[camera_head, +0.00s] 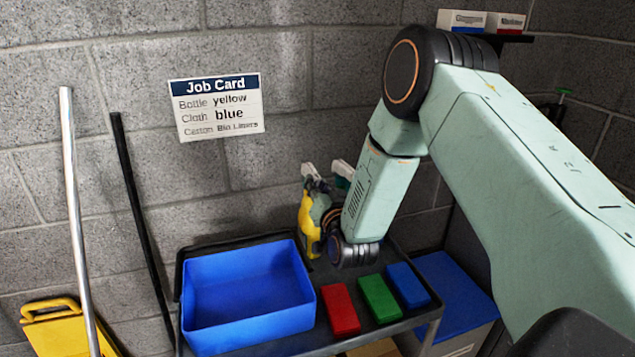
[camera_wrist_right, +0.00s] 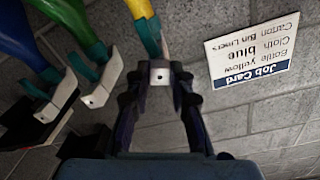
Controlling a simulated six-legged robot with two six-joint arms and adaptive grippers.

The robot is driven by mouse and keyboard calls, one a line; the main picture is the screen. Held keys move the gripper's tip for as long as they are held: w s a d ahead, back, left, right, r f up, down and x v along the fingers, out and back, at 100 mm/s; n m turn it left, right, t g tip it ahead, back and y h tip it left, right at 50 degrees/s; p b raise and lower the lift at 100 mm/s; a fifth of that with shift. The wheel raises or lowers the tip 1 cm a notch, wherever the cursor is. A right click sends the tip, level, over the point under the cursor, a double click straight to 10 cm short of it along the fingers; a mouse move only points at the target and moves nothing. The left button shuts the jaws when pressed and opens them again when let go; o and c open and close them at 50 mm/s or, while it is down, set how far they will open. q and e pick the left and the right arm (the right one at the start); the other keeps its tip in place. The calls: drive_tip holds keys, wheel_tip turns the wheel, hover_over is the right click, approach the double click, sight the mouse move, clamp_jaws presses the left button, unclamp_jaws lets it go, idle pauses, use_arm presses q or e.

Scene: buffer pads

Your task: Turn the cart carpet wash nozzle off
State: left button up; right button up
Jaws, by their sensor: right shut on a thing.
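A yellow spray bottle (camera_head: 306,225) stands on the cart (camera_head: 340,282) behind my right wrist in the head view. In the right wrist view, which is upside down, the yellow bottle (camera_wrist_right: 147,34) comes in from the top. Its white nozzle (camera_wrist_right: 160,77) sits between the fingertips of my right gripper (camera_wrist_right: 160,88), which is shut on it. In the head view my right gripper (camera_head: 330,216) is at the bottle, partly hidden by my wrist. The nozzle's on/off marking is too small to read. My left gripper is not in view.
Green and blue bottles with white spray heads (camera_wrist_right: 103,84) stand close beside the gripper. On the cart are a blue bin (camera_head: 245,320) and red (camera_head: 340,309), green (camera_head: 380,298) and blue blocks (camera_head: 408,285). A job card (camera_head: 217,106) hangs on the wall.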

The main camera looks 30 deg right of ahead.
drive_tip(key=n+p, duration=0.2)
drive_tip(key=n, duration=0.3)
drive_tip(key=shift+r, duration=0.2)
drive_tip(key=o, duration=0.6)
drive_tip(key=shift+f, duration=0.1)
drive_tip(key=shift+s, duration=0.1)
drive_tip(key=p+v, duration=0.2)
drive_tip(key=v, duration=0.5)
